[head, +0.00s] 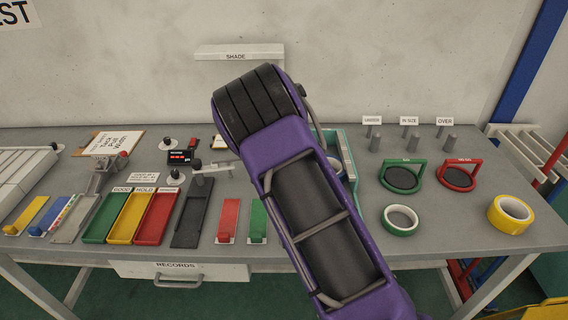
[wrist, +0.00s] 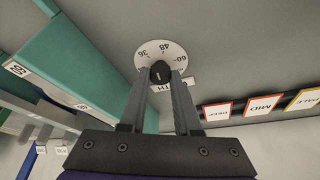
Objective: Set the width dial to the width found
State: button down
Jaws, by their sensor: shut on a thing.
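In the wrist view the width dial (wrist: 150,52) is a pale round plate with numbers on its rim; 36, 48 and 60 can be read. Its dark knob (wrist: 160,72) stands in the middle with a light mark on top. My gripper (wrist: 160,82) is shut on the knob, one finger on each side. A white label below the dial is partly hidden by the fingers. In the head view my purple arm hides the dial and my gripper. Which number the knob points at cannot be told.
A teal box (wrist: 95,50) stands close left of the dial; red and yellow shade cards (wrist: 264,106) stand to the right. On the bench are a yellow tape roll (head: 511,214), a green-and-white roll (head: 400,220), ring gauges (head: 402,178) and colored trays (head: 105,217).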

dwell(0.5)
jog(key=c, duration=0.6)
grip_release()
jog(key=v, duration=1.7)
jog(key=shift+a+r, duration=0.1)
jog(key=shift+r, duration=0.1)
